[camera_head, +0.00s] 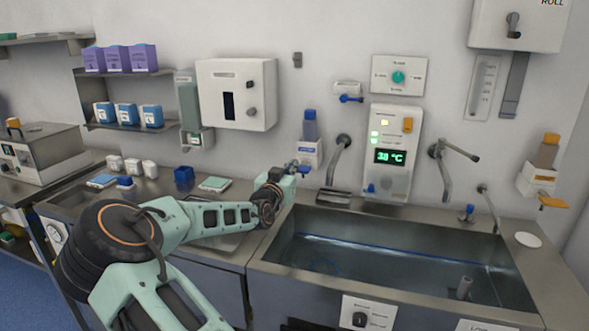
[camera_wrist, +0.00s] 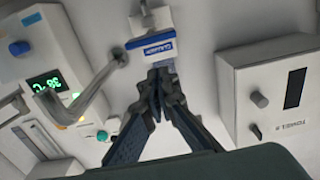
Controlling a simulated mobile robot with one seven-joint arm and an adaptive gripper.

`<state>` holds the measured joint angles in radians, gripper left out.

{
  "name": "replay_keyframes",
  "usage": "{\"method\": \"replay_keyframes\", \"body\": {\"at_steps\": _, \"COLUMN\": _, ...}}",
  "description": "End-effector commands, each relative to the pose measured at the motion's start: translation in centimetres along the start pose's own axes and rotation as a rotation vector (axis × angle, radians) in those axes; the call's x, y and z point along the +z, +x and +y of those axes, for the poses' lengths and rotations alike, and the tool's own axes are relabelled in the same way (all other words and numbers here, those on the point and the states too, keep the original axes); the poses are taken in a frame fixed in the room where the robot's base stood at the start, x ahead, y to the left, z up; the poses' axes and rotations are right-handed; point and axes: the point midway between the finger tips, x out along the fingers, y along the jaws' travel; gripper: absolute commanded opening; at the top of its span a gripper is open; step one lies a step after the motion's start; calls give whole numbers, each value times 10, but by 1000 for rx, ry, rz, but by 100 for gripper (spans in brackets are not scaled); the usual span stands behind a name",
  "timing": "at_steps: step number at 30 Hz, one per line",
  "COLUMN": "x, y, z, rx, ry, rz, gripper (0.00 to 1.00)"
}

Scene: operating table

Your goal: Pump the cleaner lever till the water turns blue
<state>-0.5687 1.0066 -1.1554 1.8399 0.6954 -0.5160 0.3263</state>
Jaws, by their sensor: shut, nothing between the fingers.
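The cleaner dispenser (camera_head: 308,152) is on the wall behind the sink's left end, with a blue bottle on top. It also shows in the wrist view (camera_wrist: 148,24), with a blue label. Its blue lever (camera_head: 304,169) sticks out below the body. My gripper (camera_head: 291,169) is shut and empty at the lever; in the wrist view the closed fingertips (camera_wrist: 157,76) lie just at the lever, partly hiding it. I cannot tell whether they touch.
A second dispenser with an orange lever (camera_head: 553,203) is at the far right. Faucets (camera_head: 338,165) and a panel reading 38 °C (camera_head: 390,156) are close to the right. A white wall box (camera_head: 237,94) is to the left. Small boxes stand on the left counter.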

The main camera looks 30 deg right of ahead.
Motion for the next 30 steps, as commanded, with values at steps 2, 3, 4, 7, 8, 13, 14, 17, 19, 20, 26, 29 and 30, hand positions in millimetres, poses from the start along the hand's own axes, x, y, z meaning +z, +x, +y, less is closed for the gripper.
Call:
{"method": "replay_keyframes", "body": {"at_steps": 2, "x": 0, "y": -17, "z": 0, "rx": 0, "ry": 4, "rz": -1, "gripper": 0}}
{"method": "replay_keyframes", "body": {"at_steps": 3, "x": 0, "y": -25, "z": 0, "rx": 0, "ry": 2, "rz": -1, "gripper": 0}}
{"method": "replay_keyframes", "body": {"at_steps": 4, "x": -1, "y": -30, "z": -1, "rx": -1, "ry": 2, "rz": 0, "gripper": 0}}
{"method": "replay_keyframes", "body": {"at_steps": 7, "x": -1, "y": -45, "z": 0, "rx": 1, "ry": 3, "rz": 0, "gripper": 0}}
{"method": "replay_keyframes", "body": {"at_steps": 8, "x": -1, "y": -49, "z": 0, "rx": 0, "ry": 2, "rz": 0, "gripper": 0}}
{"method": "replay_keyframes", "body": {"at_steps": 13, "x": -3, "y": -64, "z": 0, "rx": 1, "ry": 1, "rz": 1, "gripper": 0}}
{"method": "replay_keyframes", "body": {"at_steps": 14, "x": -3, "y": -66, "z": 1, "rx": 1, "ry": 1, "rz": 1, "gripper": 0}}
{"method": "replay_keyframes", "body": {"at_steps": 17, "x": -3, "y": -69, "z": 1, "rx": 2, "ry": 1, "rz": 2, "gripper": 0}}
{"method": "replay_keyframes", "body": {"at_steps": 19, "x": -3, "y": -69, "z": 1, "rx": 2, "ry": 1, "rz": 2, "gripper": 0}}
{"method": "replay_keyframes", "body": {"at_steps": 20, "x": -3, "y": -69, "z": 1, "rx": 2, "ry": 1, "rz": 2, "gripper": 0}}
{"method": "replay_keyframes", "body": {"at_steps": 26, "x": -3, "y": -69, "z": 1, "rx": 2, "ry": 1, "rz": 2, "gripper": 0}}
{"method": "replay_keyframes", "body": {"at_steps": 29, "x": -3, "y": -69, "z": 1, "rx": 2, "ry": 1, "rz": 2, "gripper": 0}}
{"method": "replay_keyframes", "body": {"at_steps": 30, "x": -3, "y": -69, "z": 1, "rx": 2, "ry": 1, "rz": 2, "gripper": 0}}
